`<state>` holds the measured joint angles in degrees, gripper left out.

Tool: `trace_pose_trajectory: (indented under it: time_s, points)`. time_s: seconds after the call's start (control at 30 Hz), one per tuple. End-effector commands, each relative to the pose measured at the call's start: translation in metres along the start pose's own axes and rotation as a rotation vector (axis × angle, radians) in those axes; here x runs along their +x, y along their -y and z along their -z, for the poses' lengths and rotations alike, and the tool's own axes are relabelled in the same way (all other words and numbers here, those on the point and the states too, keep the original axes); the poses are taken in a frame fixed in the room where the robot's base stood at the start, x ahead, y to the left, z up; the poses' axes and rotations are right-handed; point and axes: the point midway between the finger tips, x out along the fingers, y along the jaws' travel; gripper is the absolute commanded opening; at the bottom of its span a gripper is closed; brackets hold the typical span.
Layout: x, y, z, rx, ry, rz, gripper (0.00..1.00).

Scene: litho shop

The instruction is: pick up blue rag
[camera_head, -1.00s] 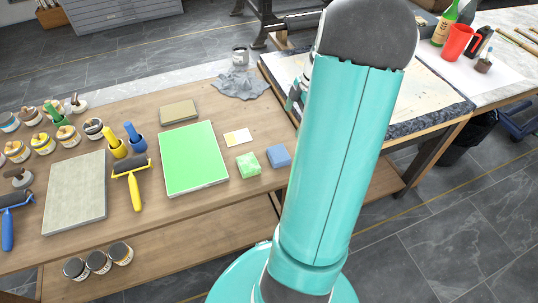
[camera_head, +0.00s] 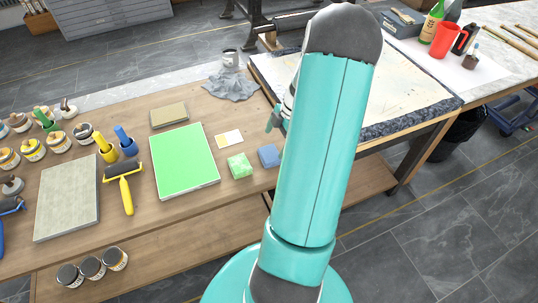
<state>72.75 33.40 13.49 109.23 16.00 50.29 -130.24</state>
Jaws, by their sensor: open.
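The blue rag (camera_head: 268,156) looks like a small folded blue block. It lies near the right end of the wooden table, just right of a green folded piece (camera_head: 240,166). My arm passes close to the rag's right side in the picture. My gripper (camera_head: 274,119) shows only in part, as a teal finger left of my arm and above the rag in the picture. The rest of it is hidden behind the arm. It is open, apart from the rag, with nothing seen in it.
A bright green panel (camera_head: 185,161), a white card (camera_head: 229,139) and a crumpled grey cloth (camera_head: 229,88) lie nearby. Ink cans, rollers and a grey stone slab (camera_head: 67,195) fill the left. A dark-edged stone slab (camera_head: 385,131) stands to the right.

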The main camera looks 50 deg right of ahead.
Motion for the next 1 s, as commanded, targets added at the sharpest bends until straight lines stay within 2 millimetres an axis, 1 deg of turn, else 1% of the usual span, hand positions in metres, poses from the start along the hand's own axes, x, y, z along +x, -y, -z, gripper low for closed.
trace_pose_trajectory:
  time_s: [0.13,0.3,0.4,0.5,0.67,0.77,0.8,0.87,0.9,1.0]
  points:
    - [0.014,0.002,0.001,0.0,-0.002,0.003,1.0]
    - [0.041,0.005,0.003,-0.001,-0.003,0.004,1.0]
    - [0.051,0.004,0.002,-0.001,-0.001,0.002,1.0]
    - [0.054,0.004,0.002,-0.001,0.0,0.001,1.0]
    - [0.054,0.004,0.002,-0.001,0.0,0.0,1.0]
    - [0.054,0.004,0.002,-0.001,0.0,0.0,0.82]
    - [0.054,0.004,0.002,-0.001,0.0,0.0,0.74]
    - [0.054,0.004,0.002,-0.001,0.0,0.0,0.63]
    - [0.054,0.004,0.002,-0.001,0.0,0.0,0.55]
    - [0.054,0.004,0.002,-0.001,0.0,0.0,0.54]
